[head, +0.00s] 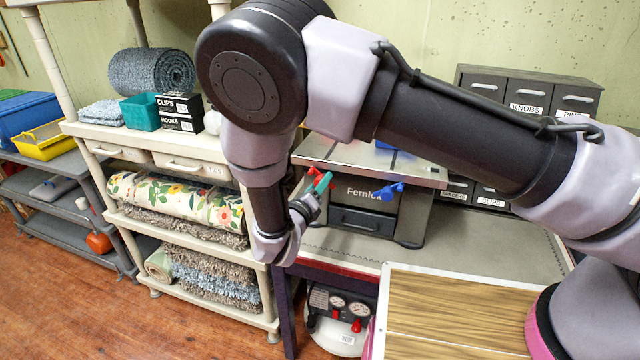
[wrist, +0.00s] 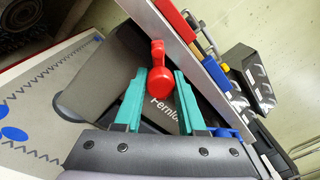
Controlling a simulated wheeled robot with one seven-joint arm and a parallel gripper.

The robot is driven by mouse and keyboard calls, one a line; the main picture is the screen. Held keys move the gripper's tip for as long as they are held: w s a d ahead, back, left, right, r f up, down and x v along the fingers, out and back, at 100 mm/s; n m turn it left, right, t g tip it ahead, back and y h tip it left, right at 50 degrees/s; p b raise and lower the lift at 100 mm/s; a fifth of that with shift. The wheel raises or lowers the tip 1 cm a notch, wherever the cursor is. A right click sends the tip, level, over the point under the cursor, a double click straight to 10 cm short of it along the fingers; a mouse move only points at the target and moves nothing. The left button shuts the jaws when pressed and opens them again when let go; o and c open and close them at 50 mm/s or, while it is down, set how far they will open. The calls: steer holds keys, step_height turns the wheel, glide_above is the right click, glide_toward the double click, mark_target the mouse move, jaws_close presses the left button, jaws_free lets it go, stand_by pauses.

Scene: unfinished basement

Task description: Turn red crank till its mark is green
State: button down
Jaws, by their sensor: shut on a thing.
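In the wrist view the red crank (wrist: 158,76) has a rounded knob between the teal fingers of my gripper (wrist: 160,80). The fingers are shut on it. In the head view my gripper (head: 322,184) is at the left front of a grey machine (head: 408,212) lettered "Fernlo…", its end partly cut off. Only a little red of the crank (head: 311,171) shows there beside the teal fingers. A blue crank (head: 386,191) is on the machine's front to the right. I cannot make out the red crank's mark or its colour in either view.
The machine stands on a grey bench (head: 468,250). A grey drawer cabinet (head: 486,84) is behind it, partly hidden by my arm. A cream shelf (head: 110,133) with rugs stands left. A wood-grained board (head: 450,325) lies in front. A small compressor (head: 335,336) sits below the bench.

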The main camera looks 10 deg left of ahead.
steer(key=m, duration=0.4)
steer(key=shift+m, duration=0.4)
steer(key=m, duration=0.4)
steer(key=shift+g, duration=0.3)
steer(key=m, duration=0.4)
steer(key=shift+m+y, duration=0.3)
steer(key=shift+y, duration=0.1)
steer(key=m, duration=0.4)
steer(key=shift+f+y, duration=0.1)
steer(key=shift+y, duration=0.2)
steer(key=shift+m, duration=0.4)
steer(key=shift+s, duration=0.1)
steer(key=c, duration=0.5)
jaws_free()
